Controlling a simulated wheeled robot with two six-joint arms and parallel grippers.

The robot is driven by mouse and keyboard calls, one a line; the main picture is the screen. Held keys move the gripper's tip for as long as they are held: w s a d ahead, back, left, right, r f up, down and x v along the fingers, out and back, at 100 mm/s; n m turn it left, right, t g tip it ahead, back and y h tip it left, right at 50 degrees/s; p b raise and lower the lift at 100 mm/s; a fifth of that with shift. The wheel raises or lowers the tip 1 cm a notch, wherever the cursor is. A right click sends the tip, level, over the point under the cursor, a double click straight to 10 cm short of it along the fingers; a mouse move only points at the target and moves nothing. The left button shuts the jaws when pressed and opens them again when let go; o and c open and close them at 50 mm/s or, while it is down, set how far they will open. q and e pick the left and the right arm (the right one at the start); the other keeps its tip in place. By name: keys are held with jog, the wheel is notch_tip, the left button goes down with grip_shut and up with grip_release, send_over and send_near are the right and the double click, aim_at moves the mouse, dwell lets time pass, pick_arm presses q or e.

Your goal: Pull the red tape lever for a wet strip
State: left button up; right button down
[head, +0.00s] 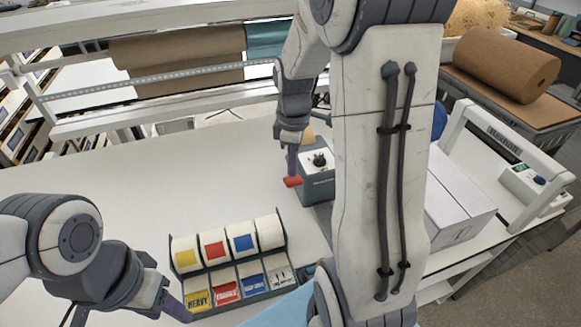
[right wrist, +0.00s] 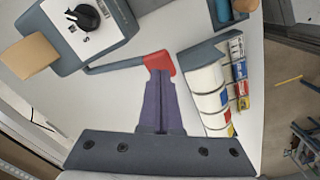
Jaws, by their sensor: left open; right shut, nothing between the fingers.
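The red tape lever (head: 293,181) sticks out to the left of the grey tape dispenser (head: 318,187), which has a black dial on top. In the right wrist view the red lever end (right wrist: 159,63) sits on a grey arm from the dispenser (right wrist: 118,35). My right gripper (head: 292,172) is shut and empty, its fingertips right at the red end. In the right wrist view its shut fingers (right wrist: 160,78) overlap the lever's edge; I cannot tell whether they touch. My left gripper (head: 178,312) is open, low at the left beside the label rack.
A label rack (head: 204,279) with several rolls stands in front of the dispenser. A white box (head: 455,200) and a sealer (head: 515,160) are at the right, partly behind my right arm. A brown paper roll (head: 505,65) lies behind. The left of the table is clear.

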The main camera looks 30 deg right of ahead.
aim_at(293, 179)
jog(key=shift+f, duration=0.1)
dwell(0.5)
jog(key=shift+f+b, duration=1.55)
jog(key=shift+f, duration=0.65)
jog(key=shift+f+b, duration=1.6)
jog(key=shift+f, duration=0.65)
jog(key=shift+f, duration=0.1)
